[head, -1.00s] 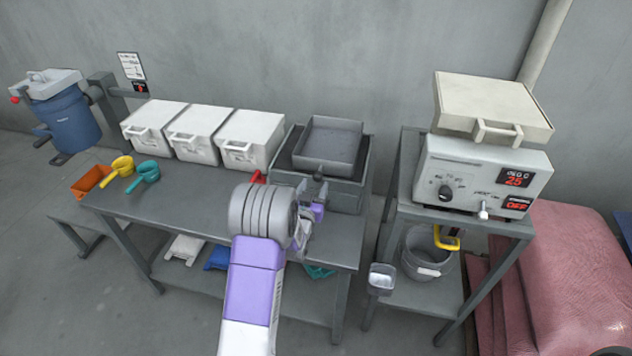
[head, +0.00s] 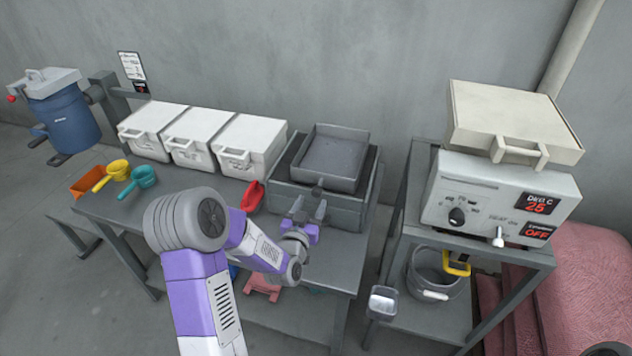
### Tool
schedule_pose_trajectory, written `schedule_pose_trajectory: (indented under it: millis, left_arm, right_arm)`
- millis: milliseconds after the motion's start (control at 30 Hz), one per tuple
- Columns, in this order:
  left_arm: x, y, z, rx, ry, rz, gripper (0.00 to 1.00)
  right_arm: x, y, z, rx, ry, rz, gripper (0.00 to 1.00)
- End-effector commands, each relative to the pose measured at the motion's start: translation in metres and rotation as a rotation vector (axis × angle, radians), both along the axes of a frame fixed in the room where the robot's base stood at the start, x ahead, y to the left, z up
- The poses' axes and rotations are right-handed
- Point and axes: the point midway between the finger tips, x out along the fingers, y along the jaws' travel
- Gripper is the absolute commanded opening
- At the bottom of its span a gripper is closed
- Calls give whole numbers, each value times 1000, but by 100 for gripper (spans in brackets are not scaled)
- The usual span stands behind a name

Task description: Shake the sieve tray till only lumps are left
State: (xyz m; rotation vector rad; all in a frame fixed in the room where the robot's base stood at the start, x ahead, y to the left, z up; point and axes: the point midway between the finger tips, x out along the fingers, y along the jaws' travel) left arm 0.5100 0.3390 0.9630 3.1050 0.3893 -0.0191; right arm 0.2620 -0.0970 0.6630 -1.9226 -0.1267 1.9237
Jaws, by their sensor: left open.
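The sieve tray (head: 335,155) is a dark grey square tray with raised walls. It sits on top of a grey box (head: 318,207) at the back right of the table, with a small dark handle (head: 319,186) at its front. The tray floor looks grey; any lumps or powder in it are too small to tell. My left gripper (head: 307,208) is open, its two fingers pointing up just in front of the box and below the handle, apart from the handle as far as I can see. My right gripper is out of view.
Three white lidded bins (head: 199,138) stand left of the box. Yellow (head: 112,174) and teal (head: 139,181) scoops and a red scoop (head: 252,196) lie on the table (head: 180,178). A control unit (head: 495,200) stands on the right stand, with a metal pot (head: 435,272) below.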

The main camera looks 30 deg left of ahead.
Motion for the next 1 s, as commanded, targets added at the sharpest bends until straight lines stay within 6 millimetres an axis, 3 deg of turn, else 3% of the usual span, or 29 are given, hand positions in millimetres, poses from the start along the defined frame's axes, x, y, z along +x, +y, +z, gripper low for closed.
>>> schedule_pose_trajectory:
  millis: [167, 633, 1000]
  left_arm:
    - [-3, -6, 6, 14, -9, -14, 57]
    - [56, 8, 6, 14, -11, -14, 57]
    - [68, 11, 6, 13, -9, -14, 57]
  right_arm:
    - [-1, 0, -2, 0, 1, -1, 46]
    - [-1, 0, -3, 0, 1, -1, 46]
    - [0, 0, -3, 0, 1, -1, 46]
